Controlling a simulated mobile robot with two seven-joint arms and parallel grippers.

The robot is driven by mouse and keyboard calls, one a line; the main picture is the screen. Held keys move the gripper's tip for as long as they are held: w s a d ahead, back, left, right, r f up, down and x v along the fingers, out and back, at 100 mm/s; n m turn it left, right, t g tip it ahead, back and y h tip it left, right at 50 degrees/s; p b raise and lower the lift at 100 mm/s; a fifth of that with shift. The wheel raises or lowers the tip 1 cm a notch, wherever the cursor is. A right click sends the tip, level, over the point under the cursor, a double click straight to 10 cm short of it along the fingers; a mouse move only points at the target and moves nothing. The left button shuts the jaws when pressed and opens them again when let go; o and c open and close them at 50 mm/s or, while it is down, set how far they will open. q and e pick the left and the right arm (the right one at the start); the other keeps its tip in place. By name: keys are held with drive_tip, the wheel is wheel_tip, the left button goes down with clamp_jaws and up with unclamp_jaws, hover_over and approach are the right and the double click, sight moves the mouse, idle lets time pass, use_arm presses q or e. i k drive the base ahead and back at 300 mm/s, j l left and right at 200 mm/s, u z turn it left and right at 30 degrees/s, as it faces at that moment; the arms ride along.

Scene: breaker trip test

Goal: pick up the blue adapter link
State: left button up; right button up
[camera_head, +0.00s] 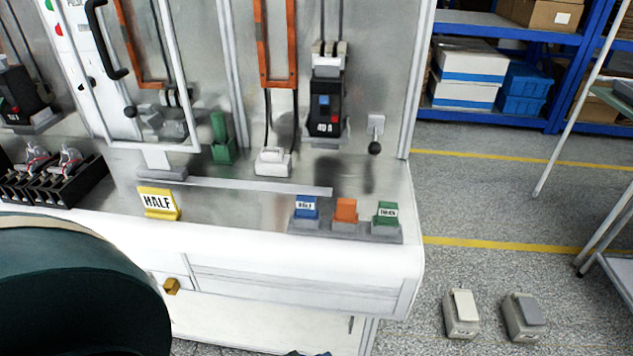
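The blue adapter link (306,207) is a small blue block with a white label. It stands at the left end of a grey holder (345,228) on the bench's right part. An orange block (346,209) and a green labelled block (386,213) stand beside it in the same holder. Neither gripper can be made out. Only small dark tips of something unclear show at the bottom edge, well below the bench top. Nothing touches the blue link.
A yellow "HALF" sign (159,203) stands left of the holder. Behind are a 40 A breaker (326,108), a white block (272,162) and a green block (222,139). A black rack (62,184) sits at left. Two pedals (461,313) (523,316) are on the floor.

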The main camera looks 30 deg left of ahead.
sight(306, 204)
drive_tip(key=u, duration=1.1)
